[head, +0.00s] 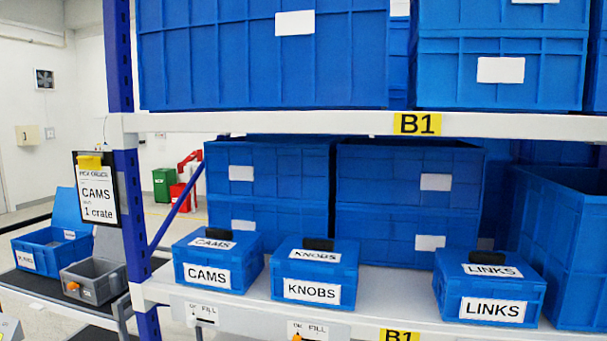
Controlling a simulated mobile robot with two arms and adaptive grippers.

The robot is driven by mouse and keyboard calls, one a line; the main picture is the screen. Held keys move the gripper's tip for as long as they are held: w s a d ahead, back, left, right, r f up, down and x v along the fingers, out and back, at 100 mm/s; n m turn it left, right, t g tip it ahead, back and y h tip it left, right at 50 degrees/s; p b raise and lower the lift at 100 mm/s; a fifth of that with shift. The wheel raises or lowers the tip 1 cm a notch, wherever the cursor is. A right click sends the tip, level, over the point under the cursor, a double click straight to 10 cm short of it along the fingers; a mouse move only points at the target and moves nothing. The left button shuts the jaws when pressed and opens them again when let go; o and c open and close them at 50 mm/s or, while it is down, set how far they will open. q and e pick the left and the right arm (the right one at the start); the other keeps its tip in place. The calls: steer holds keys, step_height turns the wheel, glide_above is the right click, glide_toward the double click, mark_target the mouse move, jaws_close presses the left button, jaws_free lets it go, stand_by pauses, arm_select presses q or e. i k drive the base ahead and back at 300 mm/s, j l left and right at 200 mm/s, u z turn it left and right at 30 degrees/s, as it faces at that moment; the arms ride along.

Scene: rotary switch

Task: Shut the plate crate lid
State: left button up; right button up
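An open blue crate (38,263) stands on the dark surface at the far left. Its white label is too small to read surely, but it may be the plate crate. Its blue lid (70,209) stands up at the back, tilted open. A small pale patch shows inside the crate; the rest of its inside is mostly hidden. Neither of my grippers is in view.
A grey bin (95,277) with a raised grey lid stands right beside it. A shelf post (130,210) and a clipboard (97,190) reading CAMS, 1 crate are to the right. Closed CAMS (208,276), KNOBS (312,290) and LINKS (492,309) crates sit on the shelf.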

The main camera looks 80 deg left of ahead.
mark_target(66, 211)
steer(key=u, duration=0.45)
steer(key=j+u, duration=0.15)
steer(key=u, duration=0.25)
steer(key=j+u, duration=0.1)
steer(key=u, duration=0.35)
steer(key=k+j+u, duration=0.1)
steer(key=u, duration=0.75)
steer(key=j+u, duration=0.15)
steer(key=u, duration=0.3)
steer(key=i+j+u, duration=0.15)
steer(key=u, duration=0.25)
steer(key=i+j+u, duration=0.2)
steer(key=j+u, duration=0.15)
steer(key=i+j+u, duration=0.15)
steer(key=u, duration=0.25)
steer(key=i, duration=0.05)
